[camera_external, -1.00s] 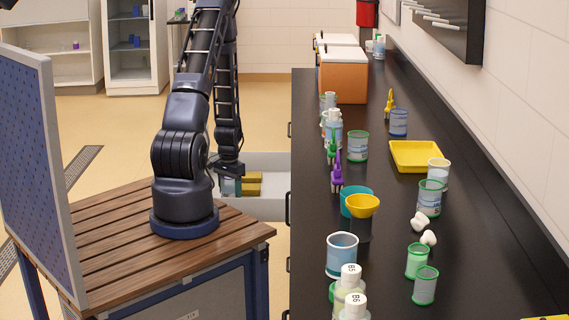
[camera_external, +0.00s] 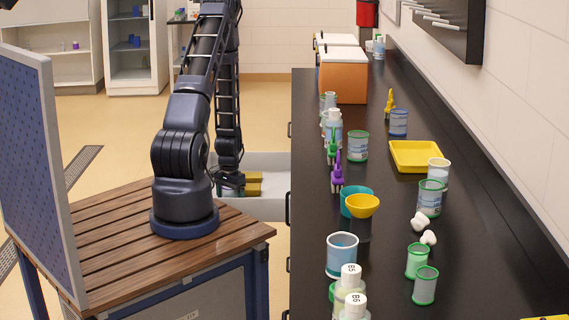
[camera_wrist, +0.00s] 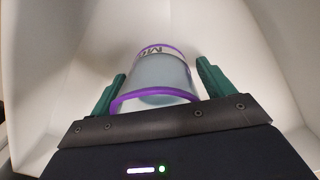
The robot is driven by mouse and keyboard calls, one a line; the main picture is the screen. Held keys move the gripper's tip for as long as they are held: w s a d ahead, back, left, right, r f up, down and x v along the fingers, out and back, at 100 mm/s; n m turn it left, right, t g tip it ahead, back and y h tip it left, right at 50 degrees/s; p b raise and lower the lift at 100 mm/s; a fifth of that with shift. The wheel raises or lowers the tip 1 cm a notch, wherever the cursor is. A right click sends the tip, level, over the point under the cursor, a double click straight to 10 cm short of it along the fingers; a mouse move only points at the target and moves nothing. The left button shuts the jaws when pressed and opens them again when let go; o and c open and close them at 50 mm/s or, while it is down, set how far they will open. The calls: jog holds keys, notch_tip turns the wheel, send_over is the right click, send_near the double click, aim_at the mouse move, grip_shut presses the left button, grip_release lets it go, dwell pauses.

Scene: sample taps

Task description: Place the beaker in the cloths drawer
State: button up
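The beaker (camera_wrist: 156,83) is a clear cup with a purple rim and dark lettering. In the wrist view it is between the two green fingers of my gripper (camera_wrist: 161,82), with narrow gaps showing on both sides, so the fingers look open around it. White walls of a drawer surround it. In the external view my gripper (camera_external: 231,188) is down in the open white drawer (camera_external: 270,208), at its left part. The beaker is mostly hidden there behind my gripper and arm. Whether the beaker touches the drawer floor I cannot tell.
Yellow items (camera_external: 254,184) lie in the drawer just right of my gripper. The black counter (camera_external: 400,215) to the right holds several cups, bottles and a yellow tray (camera_external: 415,155). The wooden bench (camera_external: 110,235) under my base is clear.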

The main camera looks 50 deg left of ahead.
jog(key=shift+r, duration=6.3)
jog(key=d+r+t, duration=0.1)
jog(key=d+r, duration=0.3)
jog(key=r, duration=0.4)
jog(key=w+d+r, duration=0.1)
jog(key=d+r, duration=0.4)
jog(key=r, duration=0.3)
jog(key=d+r+t, duration=0.1)
jog(key=d+r, duration=0.3)
jog(key=r, duration=0.4)
jog(key=s+d+r+m+t, duration=0.1)
jog(key=s+d+r+t, duration=0.1)
jog(key=s+d+r, duration=1.1)
notch_tip(320, 180, up, 2)
jog(key=shift+s+d+r+m+t, duration=0.2)
jog(key=shift+s+r+m+t, duration=0.15)
jog(key=shift+s, duration=0.8)
jog(key=shift+f, duration=0.1)
